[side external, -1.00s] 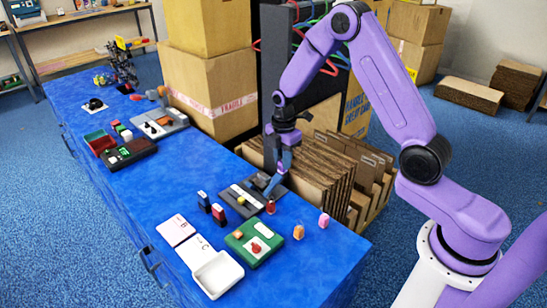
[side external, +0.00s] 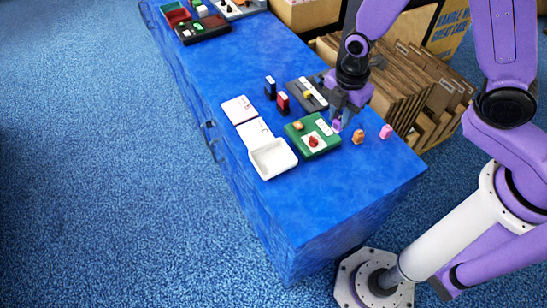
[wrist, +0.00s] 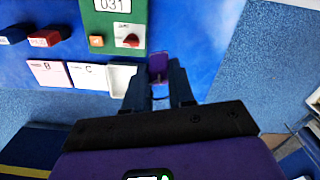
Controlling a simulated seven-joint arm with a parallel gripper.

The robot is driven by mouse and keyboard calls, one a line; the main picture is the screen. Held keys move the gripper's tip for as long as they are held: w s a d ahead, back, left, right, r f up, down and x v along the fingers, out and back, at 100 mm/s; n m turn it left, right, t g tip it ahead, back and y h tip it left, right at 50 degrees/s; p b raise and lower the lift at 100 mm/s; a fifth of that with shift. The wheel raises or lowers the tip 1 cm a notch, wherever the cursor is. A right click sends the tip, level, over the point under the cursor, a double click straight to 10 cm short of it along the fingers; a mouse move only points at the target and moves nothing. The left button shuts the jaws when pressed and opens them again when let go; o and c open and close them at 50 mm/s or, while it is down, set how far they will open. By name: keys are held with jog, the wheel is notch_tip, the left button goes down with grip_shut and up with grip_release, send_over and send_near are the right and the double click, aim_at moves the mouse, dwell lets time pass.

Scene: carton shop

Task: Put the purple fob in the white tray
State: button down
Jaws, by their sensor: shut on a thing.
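The purple fob (side external: 336,127) is at the tips of my gripper (side external: 343,112), just behind the green box in the side view. In the wrist view the purple fob (wrist: 157,66) sits between the two fingertips of my gripper (wrist: 157,80), which is shut on it. I cannot tell whether the fob is clear of the table. The white tray (side external: 273,158) is at the table's front edge, to the left of the gripper, and looks empty. Part of the tray (wrist: 121,79) shows in the wrist view, left of the fingers.
The green box (side external: 313,135) with a red knob stands between my gripper and the tray. An orange fob (side external: 358,136) and a pink fob (side external: 386,132) stand to the right. A grey panel (side external: 307,94) and dark and red blocks (side external: 283,103) are near.

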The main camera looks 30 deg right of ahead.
jog(key=s+a+n, duration=0.1)
jog(key=s+a, duration=0.2)
jog(key=s, duration=0.3)
send_over(285, 160)
jog(key=f, duration=0.9)
jog(key=shift+s+f, duration=0.2)
jog(key=shift+f, duration=0.1)
jog(key=shift+w+a+f, duration=0.1)
jog(key=shift+w+f, duration=0.05)
jog(key=shift+f, duration=1.6)
jog(key=shift+f, duration=0.15)
jog(key=c, duration=1)
grip_release()
jog(key=shift+o, duration=0.2)
